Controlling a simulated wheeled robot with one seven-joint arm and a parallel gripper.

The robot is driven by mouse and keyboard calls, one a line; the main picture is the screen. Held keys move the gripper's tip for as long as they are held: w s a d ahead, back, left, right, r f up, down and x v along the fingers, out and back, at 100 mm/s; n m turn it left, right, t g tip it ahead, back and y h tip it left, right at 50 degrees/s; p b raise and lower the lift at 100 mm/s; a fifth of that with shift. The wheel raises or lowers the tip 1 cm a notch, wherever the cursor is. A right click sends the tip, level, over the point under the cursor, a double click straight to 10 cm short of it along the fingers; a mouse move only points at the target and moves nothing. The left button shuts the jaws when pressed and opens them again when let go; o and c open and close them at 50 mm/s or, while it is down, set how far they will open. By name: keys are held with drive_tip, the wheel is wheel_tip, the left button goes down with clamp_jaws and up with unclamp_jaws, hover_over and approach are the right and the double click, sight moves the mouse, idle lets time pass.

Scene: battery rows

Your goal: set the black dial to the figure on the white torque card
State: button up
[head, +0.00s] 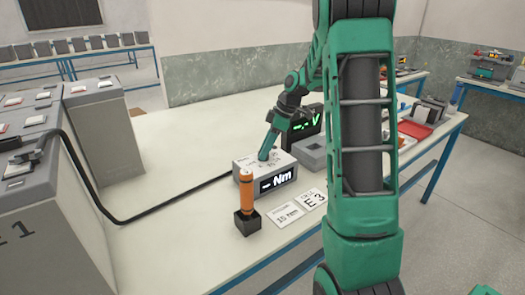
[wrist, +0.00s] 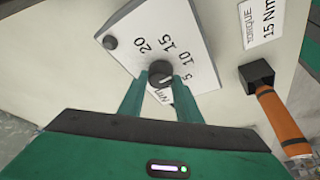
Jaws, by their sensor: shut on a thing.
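The black dial (wrist: 160,74) sits on a light grey box (head: 245,168) on the table. The figures 5, 10, 15 and 20 are printed around it. My gripper (wrist: 160,84) is shut on the dial, one finger on each side, and also shows over the box in the head view (head: 265,156). I cannot tell which figure the dial points at. The box's front display (head: 277,179) shows a dash and "Nm". The white torque card (wrist: 263,20) reads 15 Nm; it lies in front of the box in the head view (head: 284,215).
An orange-handled tool (head: 246,190) stands in a black holder (head: 247,222) left of the torque card. A card reading E 3 (head: 312,200) lies to the right. A black cable (head: 130,221) runs to the box from the left. A green-lit V display (head: 307,126) stands behind.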

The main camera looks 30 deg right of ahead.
drive_tip(key=n, duration=0.1)
drive_tip(key=n+g, duration=0.1)
drive_tip(key=n, duration=0.2)
drive_tip(key=shift+w+d+y, duration=0.15)
drive_tip(key=shift+w+y, duration=0.1)
drive_tip(key=shift+y, duration=0.05)
drive_tip(key=shift+w+n+g, duration=0.15)
drive_tip(key=shift+n+g, duration=0.65)
drive_tip(key=shift+n, duration=0.9)
drive_tip(key=shift+r, duration=0.1)
drive_tip(key=o, duration=1.1)
drive_tip(key=shift+c, duration=0.2)
drive_tip(key=v, duration=1)
drive_tip(key=shift+d+r, duration=0.25)
drive_tip(key=shift+d, duration=0.05)
drive_tip(key=shift+a, duration=0.1)
